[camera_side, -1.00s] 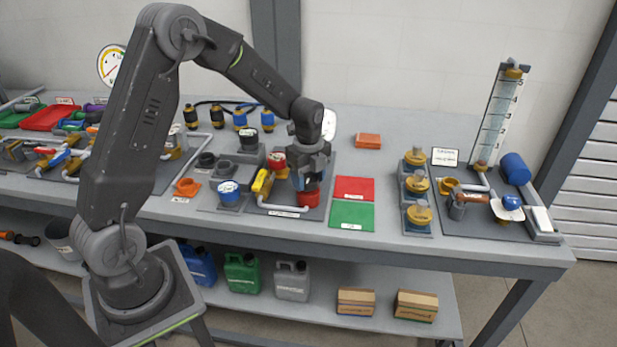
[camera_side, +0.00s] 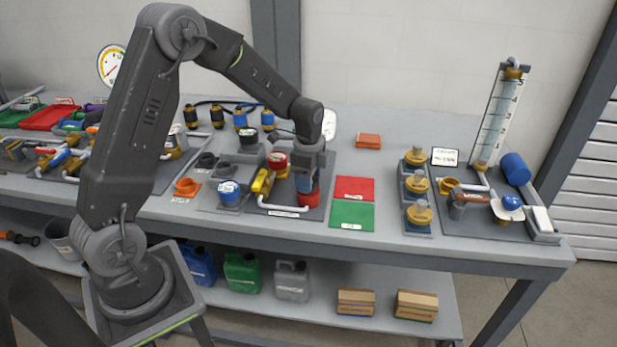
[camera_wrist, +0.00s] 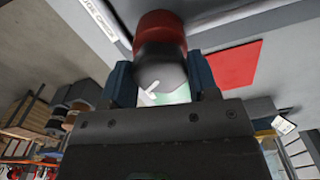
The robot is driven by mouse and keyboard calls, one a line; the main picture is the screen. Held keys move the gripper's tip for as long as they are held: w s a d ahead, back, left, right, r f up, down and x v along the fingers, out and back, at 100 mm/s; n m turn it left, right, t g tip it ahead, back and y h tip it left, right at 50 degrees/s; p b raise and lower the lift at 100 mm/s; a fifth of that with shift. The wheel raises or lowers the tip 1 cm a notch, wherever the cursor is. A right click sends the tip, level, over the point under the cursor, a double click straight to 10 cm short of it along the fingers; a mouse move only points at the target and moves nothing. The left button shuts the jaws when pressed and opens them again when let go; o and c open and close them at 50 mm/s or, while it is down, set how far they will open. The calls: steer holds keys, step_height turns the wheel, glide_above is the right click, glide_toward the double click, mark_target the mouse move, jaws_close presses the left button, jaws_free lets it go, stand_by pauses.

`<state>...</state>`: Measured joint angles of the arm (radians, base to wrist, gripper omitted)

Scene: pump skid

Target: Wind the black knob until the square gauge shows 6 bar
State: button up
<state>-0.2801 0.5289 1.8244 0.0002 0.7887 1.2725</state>
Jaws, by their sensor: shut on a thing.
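The black knob (camera_wrist: 160,68) has a white pointer mark and sits on a red cylindrical body (camera_wrist: 160,32) in the wrist view. My gripper (camera_wrist: 163,82) is shut on the knob, with one blue finger on each side. In the side view my gripper (camera_side: 306,183) points down over the red body (camera_side: 309,199), and its fingers hide the knob. A pale gauge face (camera_side: 329,124) is partly hidden behind my wrist; its shape and reading cannot be told.
A round gauge (camera_side: 110,65) stands far left. A yellow-handled valve (camera_side: 262,182) and a white pipe (camera_side: 284,208) are close left of my gripper. Red (camera_side: 354,188) and green (camera_side: 352,214) mats lie flat to the right. Brass-coloured fittings (camera_side: 418,184) stand farther right.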

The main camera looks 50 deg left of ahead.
steer(key=n, duration=0.4)
steer(key=shift+n, duration=0.3)
steer(key=n, duration=0.4)
steer(key=shift+n, duration=0.3)
steer(key=n, duration=0.4)
steer(key=shift+n, duration=1.9)
steer(key=o, duration=0.9)
steer(key=shift+r, duration=0.15)
step_height(320, 180, up, 14)
steer(key=shift+f, duration=0.2)
